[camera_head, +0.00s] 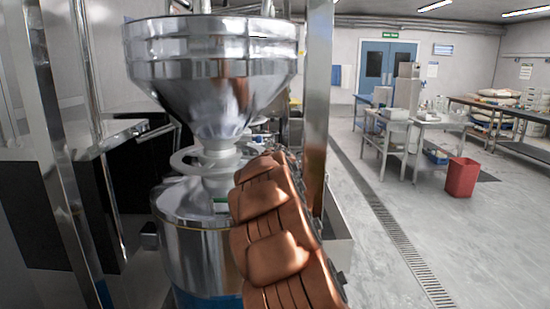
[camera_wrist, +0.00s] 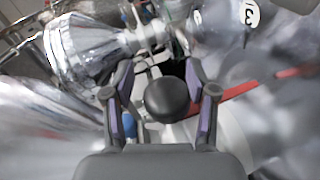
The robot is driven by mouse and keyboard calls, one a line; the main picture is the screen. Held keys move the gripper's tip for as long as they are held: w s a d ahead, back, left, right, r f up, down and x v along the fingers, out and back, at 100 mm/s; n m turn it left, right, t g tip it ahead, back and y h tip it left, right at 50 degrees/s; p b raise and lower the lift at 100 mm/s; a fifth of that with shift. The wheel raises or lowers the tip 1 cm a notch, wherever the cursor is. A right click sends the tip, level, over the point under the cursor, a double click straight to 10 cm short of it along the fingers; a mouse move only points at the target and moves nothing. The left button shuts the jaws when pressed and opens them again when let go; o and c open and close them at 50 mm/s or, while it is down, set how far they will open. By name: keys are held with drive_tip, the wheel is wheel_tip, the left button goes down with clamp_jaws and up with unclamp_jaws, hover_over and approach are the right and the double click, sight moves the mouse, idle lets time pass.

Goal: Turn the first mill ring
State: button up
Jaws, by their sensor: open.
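In the head view a pale ring (camera_head: 183,161) sits around the neck between the shiny metal hopper (camera_head: 213,75) and the round metal mill body (camera_head: 194,245). My copper-coloured arm covers the ring's right side and hides my gripper there. In the wrist view my gripper (camera_wrist: 159,75) is open, with purple pads on both fingers. A dark round knob (camera_wrist: 167,99) shows between the fingers, with space on each side. I cannot tell whether the knob belongs to the ring. A shiny funnel (camera_wrist: 85,50) lies at the upper left of the wrist view.
A metal post (camera_head: 316,110) stands just right of the hopper, close to my arm. Metal uprights (camera_head: 50,150) stand at the left. A red bin (camera_head: 461,177) and tables are farther off. A red strip (camera_wrist: 240,92) crosses the wrist view.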

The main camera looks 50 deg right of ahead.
drive_tip(key=v, duration=1.2)
drive_tip(key=shift+c, duration=0.2)
